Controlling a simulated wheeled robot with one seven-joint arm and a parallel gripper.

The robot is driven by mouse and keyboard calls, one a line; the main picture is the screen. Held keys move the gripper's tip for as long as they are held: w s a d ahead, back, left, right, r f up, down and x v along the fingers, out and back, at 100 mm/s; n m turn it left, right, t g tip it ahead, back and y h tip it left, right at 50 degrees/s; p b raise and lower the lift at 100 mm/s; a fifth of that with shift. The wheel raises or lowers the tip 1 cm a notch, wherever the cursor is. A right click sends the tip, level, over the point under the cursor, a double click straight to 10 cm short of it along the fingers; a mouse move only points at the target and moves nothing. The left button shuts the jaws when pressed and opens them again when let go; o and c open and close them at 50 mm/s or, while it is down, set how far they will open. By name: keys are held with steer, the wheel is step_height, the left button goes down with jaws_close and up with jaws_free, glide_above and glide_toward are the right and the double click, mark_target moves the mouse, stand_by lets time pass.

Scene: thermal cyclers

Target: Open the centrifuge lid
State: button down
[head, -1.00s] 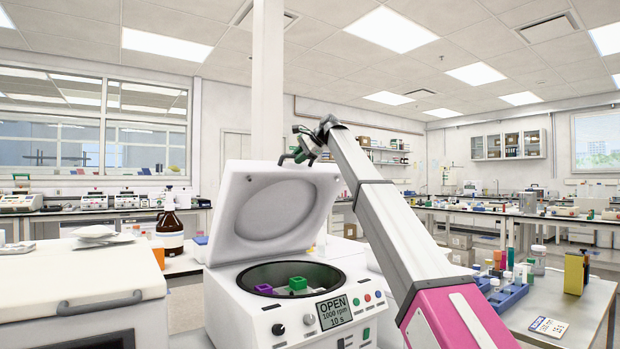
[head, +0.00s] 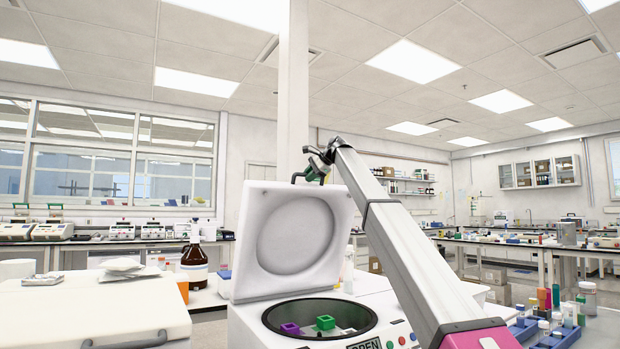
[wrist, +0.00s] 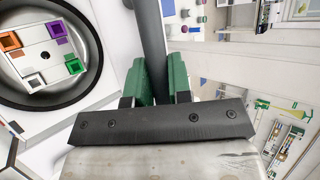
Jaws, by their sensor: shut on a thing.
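The white centrifuge (head: 245,325) stands at the lower middle of the head view. Its lid (head: 262,203) is raised and stands nearly upright behind the round bowl. The bowl shows purple and green blocks in the head view, and the rotor (wrist: 40,55) with orange, purple, green and white blocks in the wrist view. My gripper (head: 318,170) is at the lid's top edge, by the dark handle (head: 297,178). In the wrist view its green fingers (wrist: 158,82) are shut on the dark handle bar (wrist: 150,35). The display's lower part is cut off; "OPEN" partly shows.
A white bench-top unit (head: 80,312) with a dark handle is at the left. A brown bottle (head: 195,265) stands behind it, left of the lid. A blue tube rack (head: 555,335) and several vials are at the lower right. A white column rises behind the lid.

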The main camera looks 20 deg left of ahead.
steer(key=c, duration=1.1)
jaws_free()
steer(key=shift+o, duration=0.2)
steer(key=shift+d+r, duration=0.1)
steer(key=v, duration=1)
steer(key=shift+d, duration=0.25)
steer(key=shift+r, duration=0.1)
